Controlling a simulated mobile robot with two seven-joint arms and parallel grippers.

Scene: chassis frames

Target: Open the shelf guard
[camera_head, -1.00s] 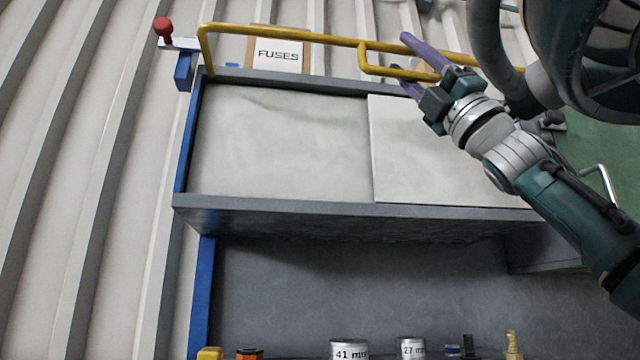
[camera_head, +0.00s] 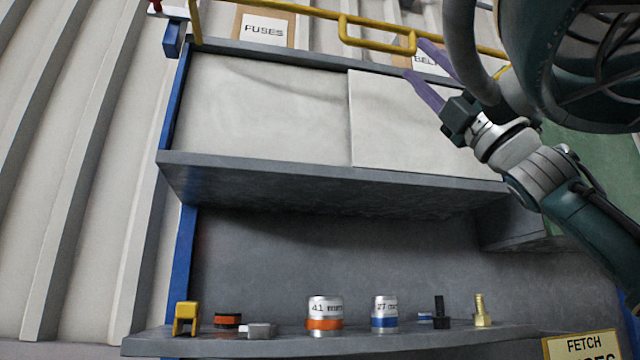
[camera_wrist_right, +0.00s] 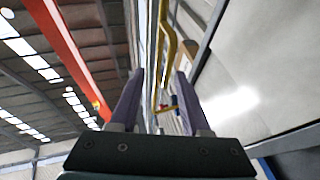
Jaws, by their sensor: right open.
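The shelf guard is a yellow rail (camera_head: 270,8) along the front of the upper shelf, with a yellow handle loop (camera_head: 378,48) on it. The rail also shows in the wrist view (camera_wrist_right: 166,45), seen between my fingers in the picture. A red knob (camera_head: 155,5) on a blue post sits at the rail's left end, partly cut off by the frame's top. My right gripper (camera_head: 420,58) is open, its purple fingertips close to the handle loop's right end. I cannot tell whether they touch it. My left gripper is not in view.
A box labelled FUSES (camera_head: 264,28) and another labelled box, partly hidden by my arm, stand behind the rail. The lower shelf (camera_head: 150,342) holds a 41 mm can (camera_head: 324,312), a 27 mm can (camera_head: 384,312) and several small parts. Corrugated wall is at left.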

